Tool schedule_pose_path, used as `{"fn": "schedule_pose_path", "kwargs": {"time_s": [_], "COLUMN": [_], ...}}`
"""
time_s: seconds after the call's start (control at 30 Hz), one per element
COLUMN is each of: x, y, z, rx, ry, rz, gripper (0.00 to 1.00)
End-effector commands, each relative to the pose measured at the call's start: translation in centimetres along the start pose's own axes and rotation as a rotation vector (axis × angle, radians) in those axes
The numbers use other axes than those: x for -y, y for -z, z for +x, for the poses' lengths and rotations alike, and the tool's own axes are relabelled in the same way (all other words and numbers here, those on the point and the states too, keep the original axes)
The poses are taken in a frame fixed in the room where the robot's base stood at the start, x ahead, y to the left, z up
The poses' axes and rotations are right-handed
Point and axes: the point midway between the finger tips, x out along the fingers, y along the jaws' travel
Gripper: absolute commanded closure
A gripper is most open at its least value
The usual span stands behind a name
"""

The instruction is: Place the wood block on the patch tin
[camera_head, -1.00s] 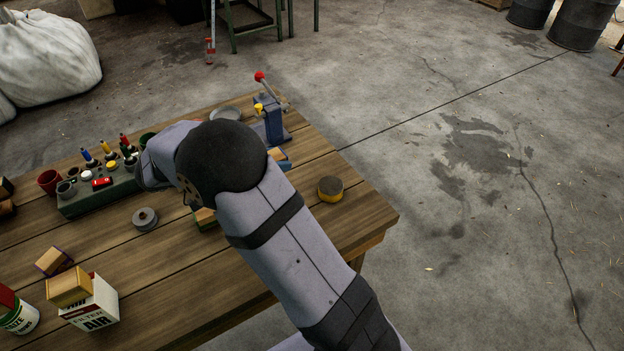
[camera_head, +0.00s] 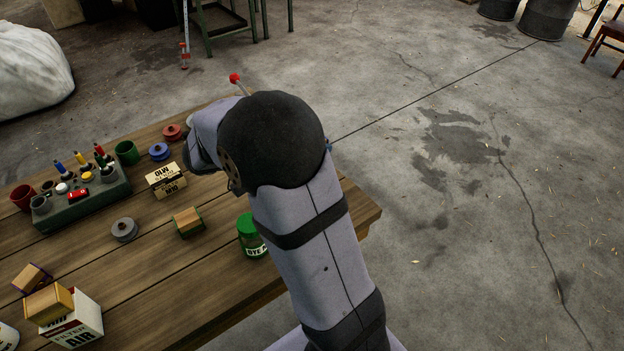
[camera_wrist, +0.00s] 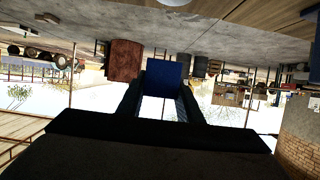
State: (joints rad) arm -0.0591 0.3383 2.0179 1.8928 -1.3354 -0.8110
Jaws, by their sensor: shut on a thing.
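My gripper (camera_wrist: 160,98) shows in the wrist view, shut on a block with a blue face (camera_wrist: 168,74); it seems to be the wood block, though no bare wood shows. In the head view my arm hides the gripper; a small blue patch at the arm's right edge may be part of the block. I cannot single out the patch tin for sure: a low round yellow tin seen earlier is behind my arm now. The wrist view is upside down and shows no tin near the block.
The bench (camera_head: 158,270) carries a green tool holder (camera_head: 82,208), a cream box (camera_head: 165,181), a green-sided block (camera_head: 187,222), a green-lidded jar (camera_head: 250,235) and a grey round piece (camera_head: 124,229). A wooden block (camera_head: 48,303) lies on the air filter box (camera_head: 75,322).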

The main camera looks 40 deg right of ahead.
Motion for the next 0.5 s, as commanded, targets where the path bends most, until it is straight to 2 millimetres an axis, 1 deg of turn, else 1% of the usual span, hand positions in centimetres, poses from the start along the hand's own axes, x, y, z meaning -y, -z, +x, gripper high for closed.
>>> {"fn": "schedule_pose_path", "kwargs": {"time_s": [0.3,0.4,0.5], "x": [-0.1,0.0,0.0], "y": [-4.2,-5.1,-5.4], "z": [1.7,2.1,2.2], "rx": [-0.001,-0.001,0.0], "ry": [-0.003,-0.002,-0.001], "rz": [-0.006,-0.004,-0.002], "gripper": [0.9,0.9,0.9]}}
